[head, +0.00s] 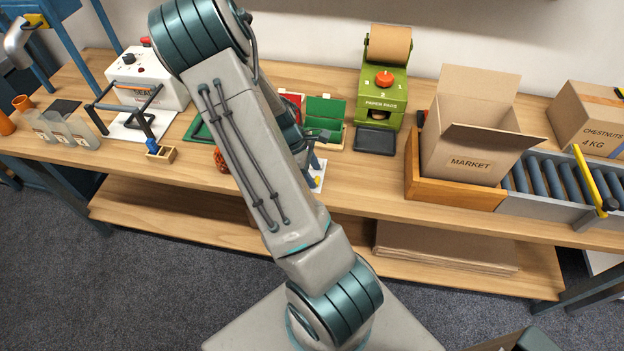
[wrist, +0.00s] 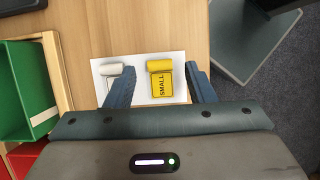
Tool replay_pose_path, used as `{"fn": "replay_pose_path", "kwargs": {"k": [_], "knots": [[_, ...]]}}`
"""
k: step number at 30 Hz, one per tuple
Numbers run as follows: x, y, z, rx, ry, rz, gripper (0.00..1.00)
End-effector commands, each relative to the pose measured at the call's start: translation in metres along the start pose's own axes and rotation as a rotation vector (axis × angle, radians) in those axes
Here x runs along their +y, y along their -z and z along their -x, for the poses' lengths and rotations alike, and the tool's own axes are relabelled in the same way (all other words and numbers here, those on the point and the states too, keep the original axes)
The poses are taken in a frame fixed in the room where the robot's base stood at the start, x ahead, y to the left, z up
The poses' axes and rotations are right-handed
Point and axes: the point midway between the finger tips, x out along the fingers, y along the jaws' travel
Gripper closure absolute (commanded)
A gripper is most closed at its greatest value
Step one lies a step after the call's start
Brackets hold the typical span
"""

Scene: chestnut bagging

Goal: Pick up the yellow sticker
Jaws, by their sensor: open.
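In the wrist view the yellow sticker (wrist: 162,84), marked SMALL, lies on a white sheet (wrist: 142,62) on the wooden table. A yellow roll (wrist: 160,66) sits at its upper end. My gripper (wrist: 160,74) is open, with one finger left of the sticker and one right of it. The right finger is closer to the sticker. I cannot tell how high the fingers are above the sheet.
A white roll (wrist: 118,71) lies left of the yellow one. A green bin (wrist: 25,92) and a red bin (wrist: 28,160) stand at the left of the wrist view. In the head view a green paper machine (head: 383,88) and an open MARKET box (head: 468,150) stand to the right.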

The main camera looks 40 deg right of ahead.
Motion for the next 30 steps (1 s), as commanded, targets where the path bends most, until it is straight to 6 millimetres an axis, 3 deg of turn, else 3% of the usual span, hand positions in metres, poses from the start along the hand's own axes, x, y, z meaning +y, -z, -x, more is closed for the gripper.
{"fn": "replay_pose_path", "kwargs": {"k": [6, 13, 14, 18, 19, 30], "knots": [[0.0, 0.0, -0.018, -0.001, 0.001, 0.0, 0.51], [0.0, 0.0, -0.019, 0.001, -0.001, 0.0, 0.51], [0.0, 0.0, -0.019, 0.001, -0.001, 0.0, 0.56], [0.0, 0.0, -0.019, 0.001, -0.001, 0.0, 0.95], [0.0, 0.0, -0.019, 0.0, -0.001, 0.0, 0.99], [0.0, 0.0, -0.019, 0.001, -0.001, 0.001, 1.0]]}}
